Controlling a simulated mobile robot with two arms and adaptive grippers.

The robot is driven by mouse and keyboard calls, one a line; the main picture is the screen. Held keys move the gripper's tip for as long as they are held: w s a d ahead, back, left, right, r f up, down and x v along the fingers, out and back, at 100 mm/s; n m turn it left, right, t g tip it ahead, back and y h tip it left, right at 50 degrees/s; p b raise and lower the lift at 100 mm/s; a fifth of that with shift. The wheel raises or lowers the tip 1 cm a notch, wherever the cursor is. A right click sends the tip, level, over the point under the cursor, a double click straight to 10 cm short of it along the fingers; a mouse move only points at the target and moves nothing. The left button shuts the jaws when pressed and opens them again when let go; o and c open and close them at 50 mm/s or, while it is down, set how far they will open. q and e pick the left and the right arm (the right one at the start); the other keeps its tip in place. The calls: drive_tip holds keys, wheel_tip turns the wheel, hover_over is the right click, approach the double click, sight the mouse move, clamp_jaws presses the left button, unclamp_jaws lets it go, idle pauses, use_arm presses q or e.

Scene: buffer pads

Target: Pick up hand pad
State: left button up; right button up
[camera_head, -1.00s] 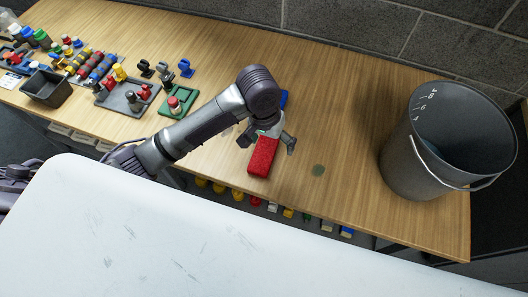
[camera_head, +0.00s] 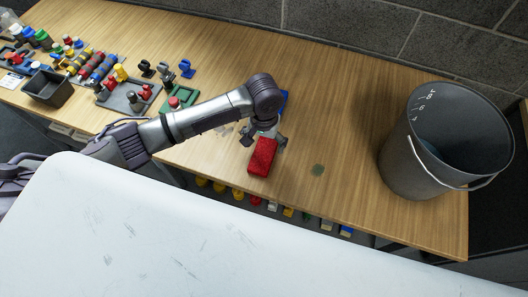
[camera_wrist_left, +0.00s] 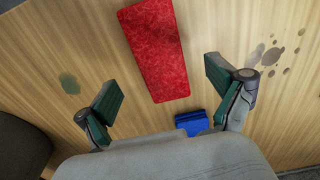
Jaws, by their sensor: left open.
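A red rectangular pad (camera_head: 262,158) lies flat on the wooden table, and it also shows in the left wrist view (camera_wrist_left: 155,50). A smaller blue block (camera_head: 284,97) lies behind it, partly hidden by my arm; it also shows in the left wrist view (camera_wrist_left: 193,123), apart from the red pad. My left gripper (camera_head: 264,139) is open and empty above the far end of the red pad. In the left wrist view my left gripper's (camera_wrist_left: 162,86) fingers spread wider than the pad, whose end points between them. My right gripper is not in view.
A large grey bucket (camera_head: 400,165) stands on the right of the table. Fixtures, a green tray (camera_head: 178,102) and a black bin (camera_head: 46,90) fill the left. A white surface (camera_head: 200,230) is in front.

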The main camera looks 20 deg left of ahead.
sight(264, 152)
use_arm(q)
wheel_tip(264, 152, down, 4)
drive_tip(key=shift+f, duration=0.2)
drive_tip(key=c, duration=1.1)
